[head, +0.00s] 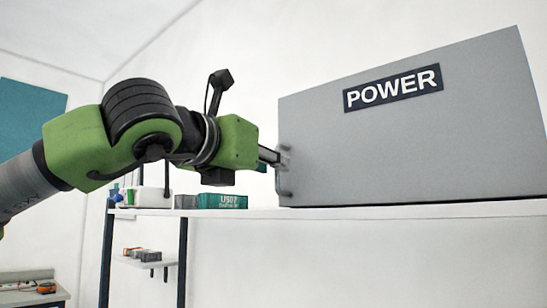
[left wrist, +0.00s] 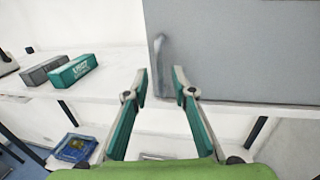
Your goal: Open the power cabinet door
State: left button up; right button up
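The grey power cabinet (head: 400,140) stands on a white shelf, with a dark "POWER" label (head: 393,88) on its front. Its door looks shut. A grey upright handle (head: 284,185) is at the door's left edge. My left gripper (head: 279,156) reaches in from the left to the handle. In the left wrist view, the left gripper's fingers (left wrist: 160,75) are apart, and the handle (left wrist: 158,52) shows beyond and between the fingertips. I cannot tell whether a finger touches it. The door face (left wrist: 235,50) fills the upper right there. My right gripper is in neither view.
The white shelf (head: 400,212) runs under the cabinet. A green box (head: 222,201) and a grey box (head: 186,201) sit on it left of the cabinet. Dark shelf posts (head: 183,260) stand below. The space in front of the door looks clear.

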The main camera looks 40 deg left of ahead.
pick_arm(q)
jog(key=shift+w+a, duration=0.1)
jog(key=shift+w, duration=0.9)
grip_shut()
jog(key=shift+s+a, duration=0.1)
jog(key=shift+s, duration=0.05)
